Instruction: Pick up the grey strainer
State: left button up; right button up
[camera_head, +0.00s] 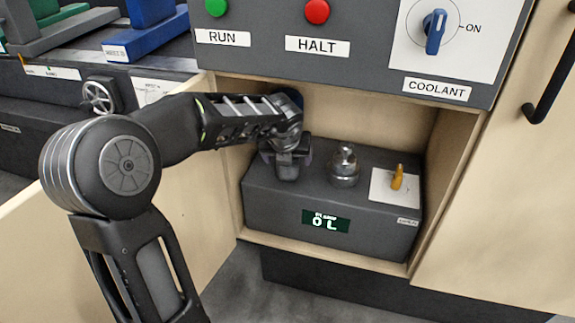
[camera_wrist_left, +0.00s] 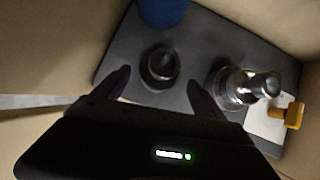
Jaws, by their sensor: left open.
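A dark grey round piece, which looks like the grey strainer (camera_wrist_left: 162,66), stands on the grey box (camera_head: 325,213) in the left wrist view. My left gripper (camera_head: 288,172) is open over the box's left part, and its two fingers show on either side of the near edge of this piece in the wrist view (camera_wrist_left: 158,84). I cannot tell whether they touch it. In the head view the gripper hides the piece. My right gripper is not in view.
A shiny metal fitting (camera_head: 344,166) stands just right of the gripper. A yellow lever (camera_head: 397,177) sits on a white plate at the right. A blue object (camera_wrist_left: 164,10) is behind. Wooden cabinet walls and the control panel (camera_head: 350,55) close in the space.

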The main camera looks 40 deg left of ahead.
pick_arm(q)
jog(key=b+x, duration=0.2)
jog(key=x, duration=0.2)
jog(key=shift+a+f, duration=0.15)
jog(key=shift+f, duration=0.2)
jog(key=shift+w+r, duration=0.1)
jog(key=shift+c, duration=0.4)
jog(key=c, duration=1.6)
